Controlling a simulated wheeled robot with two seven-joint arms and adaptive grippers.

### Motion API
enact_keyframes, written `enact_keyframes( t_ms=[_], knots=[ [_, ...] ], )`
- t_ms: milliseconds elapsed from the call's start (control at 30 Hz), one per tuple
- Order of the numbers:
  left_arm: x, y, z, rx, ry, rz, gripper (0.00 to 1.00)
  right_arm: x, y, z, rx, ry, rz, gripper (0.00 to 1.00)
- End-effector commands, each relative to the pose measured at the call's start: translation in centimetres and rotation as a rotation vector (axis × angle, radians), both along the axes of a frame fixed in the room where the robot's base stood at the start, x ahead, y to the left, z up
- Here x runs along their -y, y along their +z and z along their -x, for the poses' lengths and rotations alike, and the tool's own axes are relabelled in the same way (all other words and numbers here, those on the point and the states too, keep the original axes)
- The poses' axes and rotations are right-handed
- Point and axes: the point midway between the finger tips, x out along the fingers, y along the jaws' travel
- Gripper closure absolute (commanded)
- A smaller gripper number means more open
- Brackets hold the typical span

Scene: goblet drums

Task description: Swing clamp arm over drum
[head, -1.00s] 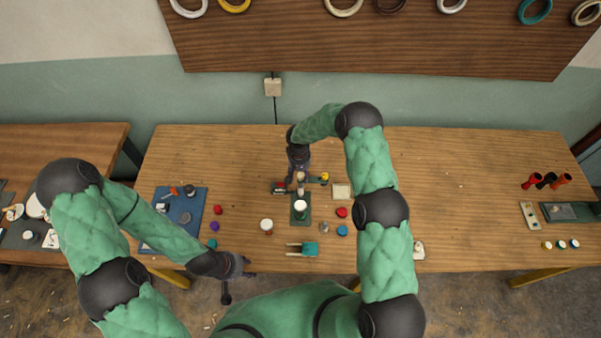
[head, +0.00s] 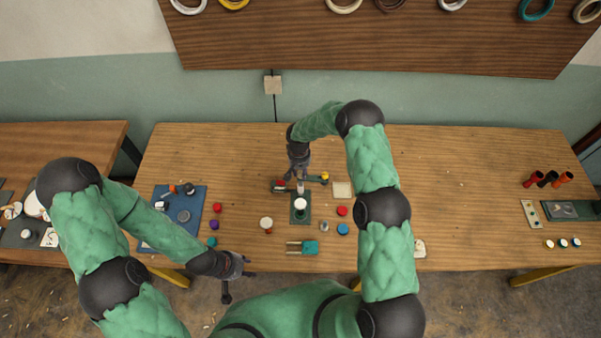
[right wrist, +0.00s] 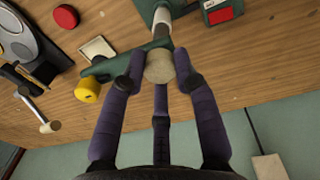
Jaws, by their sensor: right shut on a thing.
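A goblet drum with a white head (head: 300,204) stands upright on a small green base (head: 300,219) near the middle of the table. Behind it is the green clamp arm (head: 315,180), extending to the right to a yellow knob (head: 325,177). In the right wrist view the clamp arm (right wrist: 125,63) crosses past the yellow knob (right wrist: 88,90). My right gripper (head: 298,177) is shut on a round beige knob (right wrist: 159,66) by the clamp arm, its purple fingers around it. My left gripper (head: 247,266) hangs at the table's front edge, away from the drum; its fingers are too small to read.
A blue mat (head: 165,213) with parts is at left.

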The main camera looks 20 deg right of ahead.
Motion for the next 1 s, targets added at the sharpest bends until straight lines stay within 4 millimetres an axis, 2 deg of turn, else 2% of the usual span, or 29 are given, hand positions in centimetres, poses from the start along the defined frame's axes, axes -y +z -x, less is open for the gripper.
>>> enact_keyframes(
  t_ms=[267, 600, 1000],
  knots=[
    [0.0, -4.4, 0.0, 0.0, 0.0, 0.0, 0.6, 0.0, -0.6, -0.1, 0.003, -0.175, 0.0, 1.0],
    [0.0, -9.9, 0.0, 0.0, 0.0, 0.0, 0.6, 0.0, -0.7, -0.1, 0.002, -0.484, -0.001, 1.0],
    [0.0, -14.9, 0.0, 0.0, 0.0, 0.0, 0.6, 0.0, -0.5, -0.1, 0.0, -0.867, -0.001, 1.0]
  ],
)
